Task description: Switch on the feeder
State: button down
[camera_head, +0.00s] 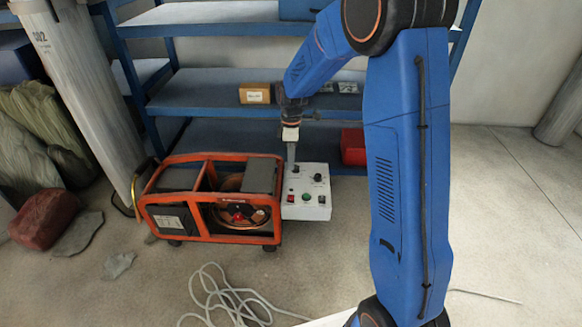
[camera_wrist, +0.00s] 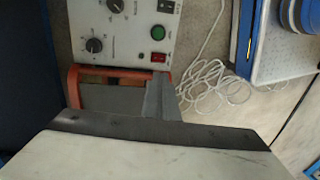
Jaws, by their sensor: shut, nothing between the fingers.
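The feeder (camera_head: 205,239) is an orange-framed unit on the floor with a copper-coloured spool inside. A white control box (camera_head: 320,212) adjoins its right side, with black knobs, a green button (camera_head: 306,198) and a small red switch (camera_head: 290,197). The wrist view shows the panel (camera_wrist: 122,50) at the top, with the green button (camera_wrist: 158,32) above the red switch (camera_wrist: 158,57). My gripper (camera_head: 291,164) is shut and empty, pointing down over the box's back left part. Its fingers (camera_wrist: 158,84) show just below the red switch in the wrist view. Contact cannot be told.
Blue shelving (camera_head: 215,95) stands close behind, with a cardboard box (camera_head: 255,93) and a red bin (camera_head: 353,147). A pale cable (camera_head: 225,300) lies coiled on the floor in front.

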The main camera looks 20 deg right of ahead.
aim_at(291, 197)
jog(key=shift+s+a, duration=0.1)
jog(key=shift+s, duration=0.35)
jog(key=shift+f, duration=0.1)
jog(key=f, duration=0.4)
jog(key=s+f, duration=0.1)
jog(key=f, duration=0.8)
jog(key=shift+s+a+f, duration=0.3)
jog(key=shift+s+f, duration=0.05)
jog(key=shift+s+f, duration=0.1)
jog(key=shift+f, duration=0.1)
jog(key=shift+w+d+r, duration=0.1)
jog(key=shift+w+d, duration=0.05)
jog(key=shift+w, duration=0.25)
jog(key=shift+w+d+r, duration=0.1)
jog(key=shift+w, duration=0.3)
